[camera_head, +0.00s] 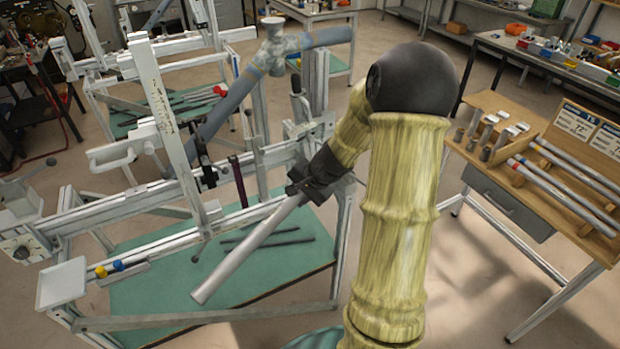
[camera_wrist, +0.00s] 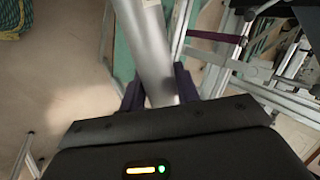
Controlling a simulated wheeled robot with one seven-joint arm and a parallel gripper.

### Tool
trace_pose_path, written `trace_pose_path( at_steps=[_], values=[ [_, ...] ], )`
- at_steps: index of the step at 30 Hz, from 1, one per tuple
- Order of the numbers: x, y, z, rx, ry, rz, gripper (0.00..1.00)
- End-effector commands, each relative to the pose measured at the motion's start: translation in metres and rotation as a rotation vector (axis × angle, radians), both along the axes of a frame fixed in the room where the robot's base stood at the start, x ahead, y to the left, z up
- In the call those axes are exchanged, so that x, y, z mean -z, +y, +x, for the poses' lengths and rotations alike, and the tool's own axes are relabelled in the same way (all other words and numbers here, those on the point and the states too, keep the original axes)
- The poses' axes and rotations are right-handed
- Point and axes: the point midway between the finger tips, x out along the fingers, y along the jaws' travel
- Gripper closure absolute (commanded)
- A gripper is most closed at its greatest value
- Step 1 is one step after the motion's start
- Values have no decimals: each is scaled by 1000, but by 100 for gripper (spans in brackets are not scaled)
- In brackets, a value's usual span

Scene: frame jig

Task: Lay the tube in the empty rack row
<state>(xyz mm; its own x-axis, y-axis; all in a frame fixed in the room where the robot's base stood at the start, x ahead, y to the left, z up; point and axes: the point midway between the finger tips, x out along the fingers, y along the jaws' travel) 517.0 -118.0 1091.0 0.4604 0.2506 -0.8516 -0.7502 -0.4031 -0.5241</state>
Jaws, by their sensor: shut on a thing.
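My gripper (camera_head: 312,183) is shut on a straight silver tube (camera_head: 245,252) near the tube's upper right end. The tube slants down to the left in the head view, in the air in front of the frame jig. In the wrist view the tube (camera_wrist: 150,50) runs up from between the dark fingers (camera_wrist: 158,92). The wooden rack (camera_head: 555,160) stands on a bench at the right. I cannot tell clearly which row is empty.
The metal frame jig (camera_head: 165,115) fills the left, with a bent grey pipe (camera_head: 225,105) mounted on it. Dark rods (camera_head: 270,240) lie on its green lower shelf (camera_head: 165,290). Open floor (camera_head: 470,300) lies between jig and rack bench.

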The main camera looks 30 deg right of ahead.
Motion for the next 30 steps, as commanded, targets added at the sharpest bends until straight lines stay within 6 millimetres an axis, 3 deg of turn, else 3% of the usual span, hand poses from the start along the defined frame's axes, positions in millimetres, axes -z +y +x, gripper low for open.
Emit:
trace_pose_path(
  at_steps=[1, 9, 15, 30],
  values=[
    [18, 11, 2, -97, 5, 8, 91],
    [104, 76, -1, -692, 5, 6, 91],
    [149, 113, -13, -1022, 0, 1, 91],
    [156, 118, -16, -1077, -2, -2, 91]
  ],
)
